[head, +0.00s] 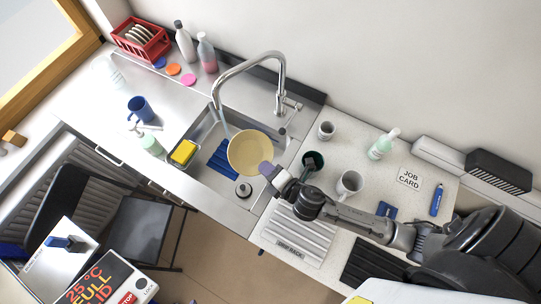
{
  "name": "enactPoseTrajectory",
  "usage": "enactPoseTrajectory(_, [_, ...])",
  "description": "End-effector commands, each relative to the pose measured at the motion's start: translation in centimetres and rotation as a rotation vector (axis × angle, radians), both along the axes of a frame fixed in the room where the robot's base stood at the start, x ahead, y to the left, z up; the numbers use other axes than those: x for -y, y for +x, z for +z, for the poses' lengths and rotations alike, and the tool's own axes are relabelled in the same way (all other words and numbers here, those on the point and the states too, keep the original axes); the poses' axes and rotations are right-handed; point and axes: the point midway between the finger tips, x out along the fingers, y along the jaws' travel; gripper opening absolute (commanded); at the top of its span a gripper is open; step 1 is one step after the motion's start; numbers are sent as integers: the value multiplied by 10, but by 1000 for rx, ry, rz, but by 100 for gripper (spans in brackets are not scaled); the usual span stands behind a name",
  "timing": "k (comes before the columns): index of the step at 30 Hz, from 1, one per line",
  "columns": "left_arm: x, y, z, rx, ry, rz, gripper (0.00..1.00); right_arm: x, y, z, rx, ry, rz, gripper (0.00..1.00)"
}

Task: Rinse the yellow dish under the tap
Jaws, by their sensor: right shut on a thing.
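The yellow dish (246,148) is a shallow round bowl, seen from above, over the sink (218,181). My right gripper (268,170) is shut on the dish's lower right rim. The tap (247,66) arches over the sink from the back wall. A thin pale-blue streak, which looks like running water, goes down from its spout to the dish's upper left edge. I cannot tell exactly where it lands. My left gripper is not in view.
A yellow sponge (184,152) sits on the sink's left edge. A blue mug (139,108) and pale green bottle (151,145) stand left. Right are a dark green cup (313,161), grey mugs (349,184) and a drip rack (297,236). A red dish crate (140,38) stands far left.

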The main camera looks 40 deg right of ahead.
Motion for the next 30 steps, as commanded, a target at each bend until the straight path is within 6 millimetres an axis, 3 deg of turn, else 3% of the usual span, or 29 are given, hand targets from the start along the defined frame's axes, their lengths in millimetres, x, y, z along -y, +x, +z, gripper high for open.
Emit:
enactPoseTrajectory(22, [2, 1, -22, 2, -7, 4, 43, 5, 71, -15, 2, 0, -1, 0])
enactPoseTrajectory(30, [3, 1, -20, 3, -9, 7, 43, 7, 93, -18, 1, 0, -2, 0])
